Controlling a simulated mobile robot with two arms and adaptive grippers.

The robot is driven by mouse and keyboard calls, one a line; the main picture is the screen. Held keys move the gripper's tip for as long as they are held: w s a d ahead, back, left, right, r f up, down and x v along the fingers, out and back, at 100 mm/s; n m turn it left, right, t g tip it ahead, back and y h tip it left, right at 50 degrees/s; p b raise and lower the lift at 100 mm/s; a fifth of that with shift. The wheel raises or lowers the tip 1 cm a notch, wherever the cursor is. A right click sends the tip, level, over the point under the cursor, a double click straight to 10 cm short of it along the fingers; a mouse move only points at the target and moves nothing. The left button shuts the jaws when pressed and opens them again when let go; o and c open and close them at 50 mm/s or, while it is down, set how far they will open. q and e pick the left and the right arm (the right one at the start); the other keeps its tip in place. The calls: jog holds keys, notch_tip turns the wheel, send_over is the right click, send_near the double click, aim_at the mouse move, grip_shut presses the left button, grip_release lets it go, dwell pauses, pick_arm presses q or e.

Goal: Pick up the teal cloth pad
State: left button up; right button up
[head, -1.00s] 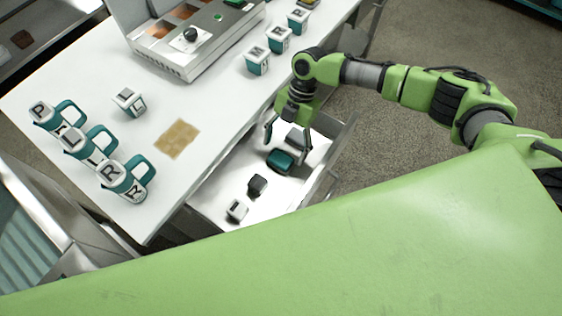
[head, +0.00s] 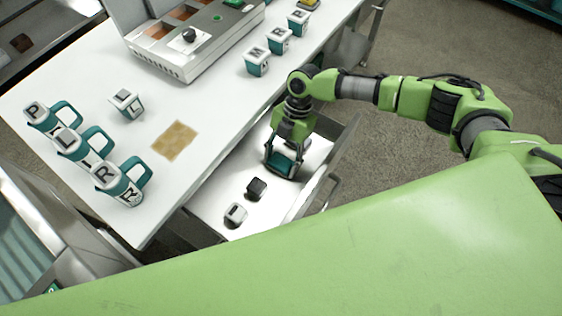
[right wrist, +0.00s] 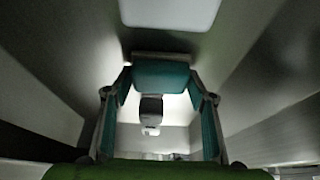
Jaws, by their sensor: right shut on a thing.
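The teal cloth pad (head: 284,166) is in the open drawer, between the two fingers of my right gripper (head: 283,168). In the right wrist view the pad (right wrist: 160,76) spans the gap between the fingertips (right wrist: 160,88), with one finger at each side. The right gripper is shut on it. The gripper's palm and fingers partly cover the pad in the head view. I cannot tell whether the pad touches the drawer floor. My left gripper is not in view.
The drawer (head: 212,196) also holds a dark block (head: 256,188) and a pale block (head: 236,214). Its walls stand close around the gripper. On the white table (head: 205,130) are lettered cups (head: 118,185), a tan patch (head: 175,141) and a metal machine (head: 190,45).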

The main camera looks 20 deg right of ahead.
aim_at(281, 161)
notch_tip(281, 161, up, 9)
jog(key=p, duration=0.7)
jog(key=shift+r+p, duration=0.2)
jog(key=shift+p, duration=0.2)
jog(key=shift+r, duration=0.3)
jog(key=shift+o, duration=0.7)
jog(key=shift+c, duration=0.6)
